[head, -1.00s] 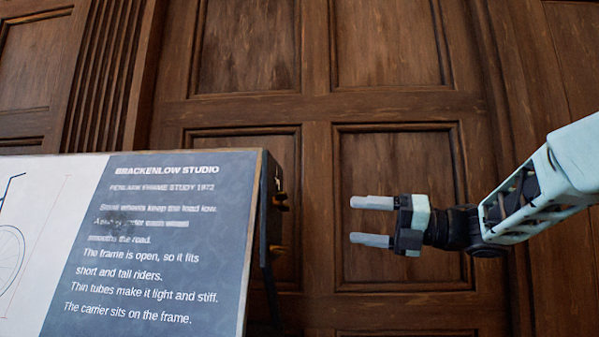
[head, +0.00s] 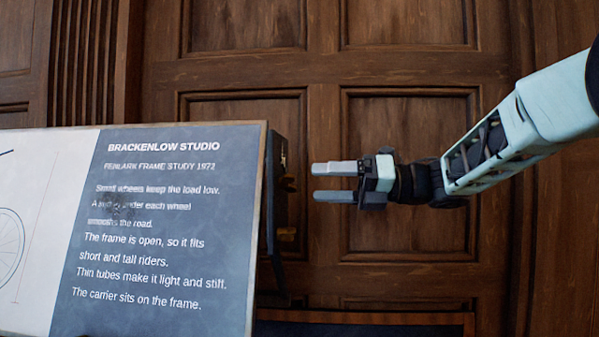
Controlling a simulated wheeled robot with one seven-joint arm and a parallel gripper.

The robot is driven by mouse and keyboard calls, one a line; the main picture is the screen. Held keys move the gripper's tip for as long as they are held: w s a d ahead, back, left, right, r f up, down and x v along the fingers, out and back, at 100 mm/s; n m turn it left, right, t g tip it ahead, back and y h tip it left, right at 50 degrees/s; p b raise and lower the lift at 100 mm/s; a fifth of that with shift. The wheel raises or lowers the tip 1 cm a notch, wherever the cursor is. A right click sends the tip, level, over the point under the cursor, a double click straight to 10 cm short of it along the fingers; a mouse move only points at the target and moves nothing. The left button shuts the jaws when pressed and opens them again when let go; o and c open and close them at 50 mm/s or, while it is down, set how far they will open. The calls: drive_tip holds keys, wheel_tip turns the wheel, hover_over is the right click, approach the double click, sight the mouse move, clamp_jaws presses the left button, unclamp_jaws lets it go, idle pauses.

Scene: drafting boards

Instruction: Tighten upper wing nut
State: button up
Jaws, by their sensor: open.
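The upper wing nut (head: 289,184) is a small brass-coloured piece on the dark right side of the drafting board (head: 90,310). A lower wing nut (head: 287,234) of the same colour sits below it. My gripper (head: 316,183) comes in from the right with its two grey fingers pointing left. It is open and empty. The fingertips are close to the right of the upper wing nut in the picture, at about its height, with a small gap visible. The fingers lie one above the other.
The board carries a sheet with a bicycle drawing and a dark text panel (head: 150,260). Brown wooden panelling (head: 410,110) fills the background. A dark, wood-edged surface (head: 370,328) shows at the bottom right. The space below my gripper looks clear.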

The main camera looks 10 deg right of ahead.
sight(288, 184)
drive_tip(key=shift+w+a+p, duration=0.25)
drive_tip(key=shift+a+p, duration=0.15)
drive_tip(key=shift+a, duration=0.9)
drive_tip(key=shift+w+a+p, duration=0.25)
drive_tip(key=shift+a+p, duration=0.1)
drive_tip(key=shift+a, duration=0.95)
drive_tip(key=c, duration=1)
